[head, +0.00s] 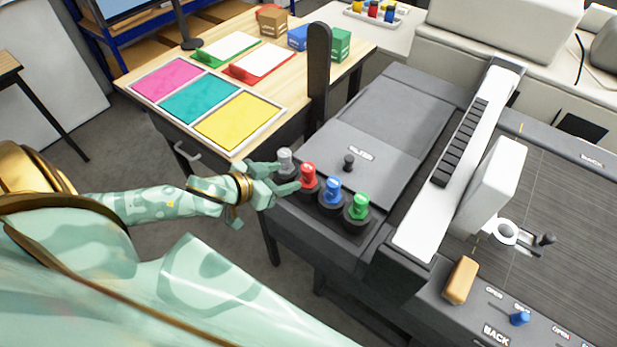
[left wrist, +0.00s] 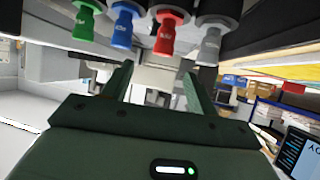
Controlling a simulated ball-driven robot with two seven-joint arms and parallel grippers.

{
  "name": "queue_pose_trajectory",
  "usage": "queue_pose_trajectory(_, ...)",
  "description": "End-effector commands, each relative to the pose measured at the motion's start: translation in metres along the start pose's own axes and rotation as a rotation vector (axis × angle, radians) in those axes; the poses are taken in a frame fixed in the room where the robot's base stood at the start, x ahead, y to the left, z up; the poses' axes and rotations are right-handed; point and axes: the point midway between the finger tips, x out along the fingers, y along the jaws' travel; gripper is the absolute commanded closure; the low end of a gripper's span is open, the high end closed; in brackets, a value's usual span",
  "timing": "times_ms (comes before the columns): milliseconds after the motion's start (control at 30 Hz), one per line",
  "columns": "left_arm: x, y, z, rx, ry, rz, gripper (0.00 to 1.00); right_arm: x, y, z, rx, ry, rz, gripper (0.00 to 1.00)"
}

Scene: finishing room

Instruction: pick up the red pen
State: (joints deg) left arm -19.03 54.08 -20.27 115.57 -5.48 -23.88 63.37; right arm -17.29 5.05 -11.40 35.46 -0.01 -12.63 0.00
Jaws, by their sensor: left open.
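The red pen (head: 307,177) stands in a black round holder on the front left corner of the grey machine. It is in a row between a grey pen (head: 285,158) and a blue pen (head: 333,188), with a green pen (head: 357,206) at the end. My left gripper (head: 287,178) is open and empty, just left of the red pen, its fingertips close to the grey and red pens. Contact cannot be told. In the left wrist view the red pen (left wrist: 168,32) shows upside down beyond my open fingers (left wrist: 158,72). My right gripper is not in view.
A dark upright post (head: 318,75) stands behind the pens. A wooden table (head: 140,75) with pink, teal and yellow sheets is at the back left. The machine's white bridge (head: 420,225) and an orange block (head: 461,280) lie to the right. Floor is free left of the machine.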

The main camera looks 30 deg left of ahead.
Motion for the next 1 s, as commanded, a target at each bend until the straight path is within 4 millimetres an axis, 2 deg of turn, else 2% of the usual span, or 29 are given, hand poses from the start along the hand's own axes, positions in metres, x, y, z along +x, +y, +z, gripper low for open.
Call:
queue_pose_trajectory(33,0.012,-0.001,-0.001,0.0,0.005,-0.002,0.42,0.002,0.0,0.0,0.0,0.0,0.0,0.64)
queue_pose_trajectory(200,0.042,-0.001,0.0,0.0,0.002,-0.001,0.42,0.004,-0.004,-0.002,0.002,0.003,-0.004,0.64)
queue_pose_trajectory(467,0.064,-0.003,0.001,0.001,0.002,-0.001,0.42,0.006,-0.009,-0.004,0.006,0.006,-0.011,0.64)
queue_pose_trajectory(700,0.102,-0.008,0.007,0.001,0.001,0.0,0.42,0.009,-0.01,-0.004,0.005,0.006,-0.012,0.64)
queue_pose_trajectory(800,0.108,-0.008,0.007,0.001,0.0,0.001,0.42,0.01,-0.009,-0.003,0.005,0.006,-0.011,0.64)
queue_pose_trajectory(1000,0.108,-0.007,0.007,0.001,-0.001,0.001,0.42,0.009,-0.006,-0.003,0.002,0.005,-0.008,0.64)
